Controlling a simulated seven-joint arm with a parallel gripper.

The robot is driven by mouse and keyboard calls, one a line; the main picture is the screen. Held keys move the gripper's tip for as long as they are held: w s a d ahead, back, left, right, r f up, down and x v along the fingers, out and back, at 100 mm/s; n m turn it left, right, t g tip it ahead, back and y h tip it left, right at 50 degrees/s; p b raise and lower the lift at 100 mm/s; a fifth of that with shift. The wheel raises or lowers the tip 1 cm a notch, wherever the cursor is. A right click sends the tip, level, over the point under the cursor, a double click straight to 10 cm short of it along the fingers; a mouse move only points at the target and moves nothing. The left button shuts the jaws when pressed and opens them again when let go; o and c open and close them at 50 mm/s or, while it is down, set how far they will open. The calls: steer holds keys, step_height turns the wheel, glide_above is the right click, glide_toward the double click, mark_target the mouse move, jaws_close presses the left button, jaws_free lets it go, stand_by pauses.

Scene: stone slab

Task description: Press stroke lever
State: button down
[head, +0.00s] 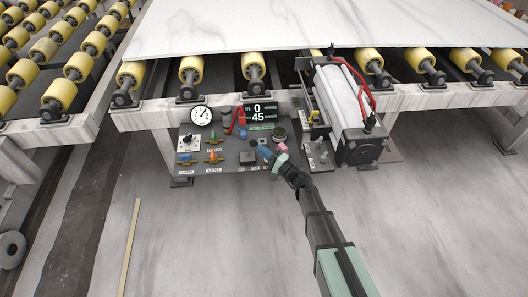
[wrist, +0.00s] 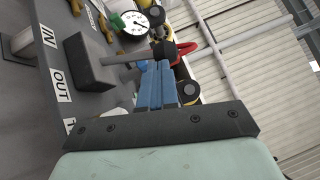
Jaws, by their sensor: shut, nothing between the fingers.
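The stroke lever shows in the wrist view as a black box base (wrist: 88,66) with a grey rod ending in a round black knob (wrist: 170,50). In the head view, its dark base (head: 247,157) sits near the front edge of the control panel. My gripper (head: 263,151) is over the panel, just right of that base. In the wrist view its blue fingers (wrist: 156,68) are shut and empty, with tips close to the rod and knob. I cannot tell whether they touch. IN and OUT labels (wrist: 60,85) lie beside the base.
A white cylinder unit (head: 342,98) stands to the right. A marble slab (head: 300,28) lies behind, above yellow rollers.

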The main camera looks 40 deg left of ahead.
mark_target(252, 146)
steer(key=shift+s+a+r+n+h, duration=0.5)
steer(key=shift+s+r+n+h, duration=0.2)
steer(key=shift+n, duration=0.2)
steer(key=shift+s+a+r+n+h, duration=0.35)
steer(key=shift+a+n+h, duration=0.15)
steer(key=shift+h, duration=0.1)
steer(key=shift+s+a+r+n+h, duration=0.2)
steer(key=shift+s+a+n+h, duration=0.55)
steer(key=shift+s+a, duration=0.25)
steer(key=shift+a, duration=0.1)
steer(key=w+d, duration=0.1)
steer(key=w+d+r, duration=0.1)
steer(key=d, duration=0.1)
steer(key=shift+w+d+r, duration=0.3)
steer(key=shift+w+r, duration=0.1)
steer(key=d+r, duration=0.2)
steer(key=d, duration=0.7)
steer(key=d+r, duration=0.2)
steer(key=d, duration=0.7)
steer(key=shift+s+d+r, duration=0.25)
steer(key=shift+s+d, duration=0.1)
steer(key=shift+m, duration=0.25)
